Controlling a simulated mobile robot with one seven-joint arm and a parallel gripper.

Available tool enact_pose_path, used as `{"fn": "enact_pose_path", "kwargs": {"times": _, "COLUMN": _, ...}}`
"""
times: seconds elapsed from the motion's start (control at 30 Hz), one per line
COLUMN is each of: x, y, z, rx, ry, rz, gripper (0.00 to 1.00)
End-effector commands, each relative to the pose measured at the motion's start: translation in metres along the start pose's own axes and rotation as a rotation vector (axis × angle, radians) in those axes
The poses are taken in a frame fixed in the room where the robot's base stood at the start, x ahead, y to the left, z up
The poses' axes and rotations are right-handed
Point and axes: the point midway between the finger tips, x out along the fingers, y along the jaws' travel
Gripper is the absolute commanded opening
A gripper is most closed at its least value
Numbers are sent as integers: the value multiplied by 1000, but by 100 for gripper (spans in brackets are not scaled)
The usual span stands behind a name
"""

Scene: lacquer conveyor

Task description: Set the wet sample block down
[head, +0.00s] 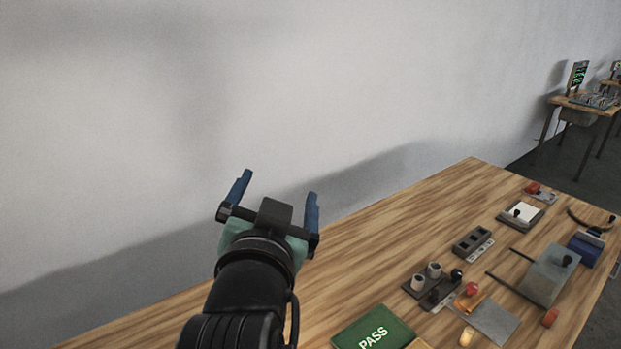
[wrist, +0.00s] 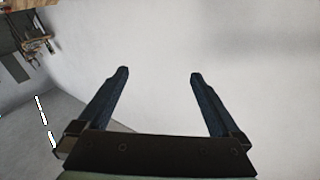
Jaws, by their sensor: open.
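My gripper (head: 279,186) is raised in front of the pale wall, left of most of the things on the wooden table. Its two blue fingers stand wide apart with nothing between them. The wrist view also shows the open, empty gripper (wrist: 159,73) against the bare wall. I cannot tell which thing is the wet sample block. A small orange piece (head: 550,317) and a pale yellow-orange piece (head: 466,336) lie near a grey plate (head: 494,321) on the table, far from my gripper.
A green PASS pad (head: 373,332) lies at the table's near side. A dark holder with grey cups (head: 427,286), a slotted block (head: 472,241) and a grey box device (head: 550,275) stand to the right. The wooden table (head: 400,220) is bare along the wall.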

Motion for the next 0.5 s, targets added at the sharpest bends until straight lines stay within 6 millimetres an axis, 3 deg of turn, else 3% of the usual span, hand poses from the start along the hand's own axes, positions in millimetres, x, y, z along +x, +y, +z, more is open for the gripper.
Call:
{"fn": "enact_pose_path", "kwargs": {"times": 0.03, "x": -16, "y": -8, "z": -51, "rx": -41, "ry": 137, "rz": -57, "gripper": 100}}
{"fn": "enact_pose_path", "kwargs": {"times": 0.1, "x": -44, "y": -20, "z": -111, "rx": -113, "ry": 320, "rz": -121, "gripper": 100}}
{"fn": "enact_pose_path", "kwargs": {"times": 0.2, "x": -91, "y": -31, "z": -176, "rx": -203, "ry": 552, "rz": -172, "gripper": 100}}
{"fn": "enact_pose_path", "kwargs": {"times": 0.33, "x": -143, "y": -38, "z": -225, "rx": -286, "ry": 762, "rz": -191, "gripper": 100}}
{"fn": "enact_pose_path", "kwargs": {"times": 0.5, "x": -171, "y": -40, "z": -246, "rx": -328, "ry": 868, "rz": -192, "gripper": 100}}
